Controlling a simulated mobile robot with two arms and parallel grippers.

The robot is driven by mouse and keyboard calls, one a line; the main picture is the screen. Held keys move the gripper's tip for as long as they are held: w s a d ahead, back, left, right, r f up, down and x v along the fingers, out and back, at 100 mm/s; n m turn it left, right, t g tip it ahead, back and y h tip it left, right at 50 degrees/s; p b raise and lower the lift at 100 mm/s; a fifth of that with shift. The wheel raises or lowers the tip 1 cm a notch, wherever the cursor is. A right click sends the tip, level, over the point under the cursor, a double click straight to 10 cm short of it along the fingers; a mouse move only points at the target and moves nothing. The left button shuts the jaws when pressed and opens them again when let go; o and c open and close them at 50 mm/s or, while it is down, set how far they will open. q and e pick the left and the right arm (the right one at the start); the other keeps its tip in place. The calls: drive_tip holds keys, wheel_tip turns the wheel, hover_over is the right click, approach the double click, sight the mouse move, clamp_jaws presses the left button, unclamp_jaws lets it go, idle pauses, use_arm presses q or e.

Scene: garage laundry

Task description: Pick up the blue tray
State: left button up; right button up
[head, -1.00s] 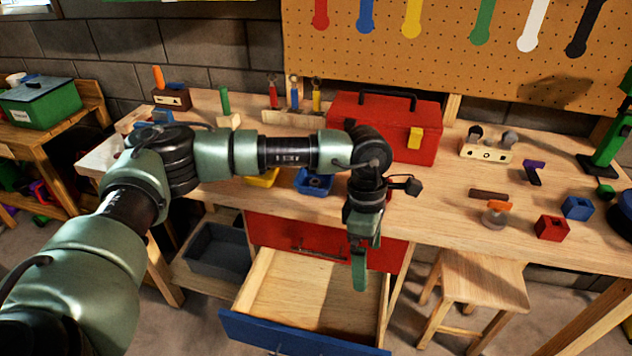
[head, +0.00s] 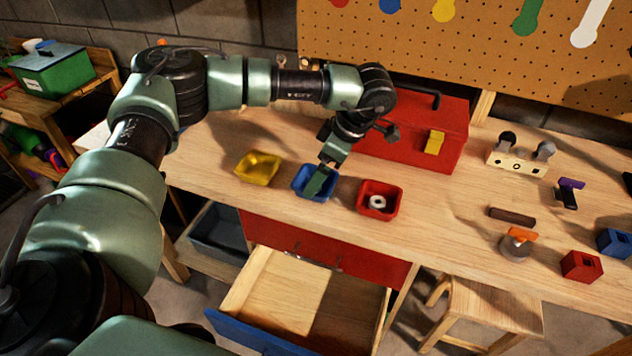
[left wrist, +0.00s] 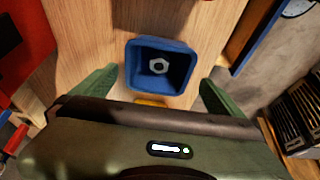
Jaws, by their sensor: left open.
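The blue tray (head: 301,183) is small and square and sits on the wooden workbench, between the yellow tray (head: 258,168) and the red tray (head: 380,216). In the left wrist view the blue tray (left wrist: 133,68) lies ahead, with a grey hex nut (left wrist: 158,66) inside it. My left gripper (head: 320,182) points down over the blue tray and hides part of it in the head view. In the left wrist view its green fingers (left wrist: 158,80) are spread, one on each side of the tray, with nothing held. My right gripper is not in view.
A red toolbox (head: 425,135) stands close behind the trays. Below the bench front, a drawer with a blue front (head: 250,333) is pulled out. A wooden stool (head: 490,312) stands to its right. The bench top right of the red tray is clear for a stretch.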

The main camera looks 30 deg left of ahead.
use_arm(q)
drive_tip(key=p+x, duration=0.1)
drive_tip(key=x, duration=0.1)
drive_tip(key=shift+a+f, duration=0.25)
drive_tip(key=shift+f, duration=0.05)
drive_tip(key=shift+x, duration=0.85)
drive_tip(key=shift+w, duration=0.1)
drive_tip(key=c, duration=1.2)
drive_tip(key=shift+c, duration=0.9)
drive_tip(key=shift+r, duration=0.1)
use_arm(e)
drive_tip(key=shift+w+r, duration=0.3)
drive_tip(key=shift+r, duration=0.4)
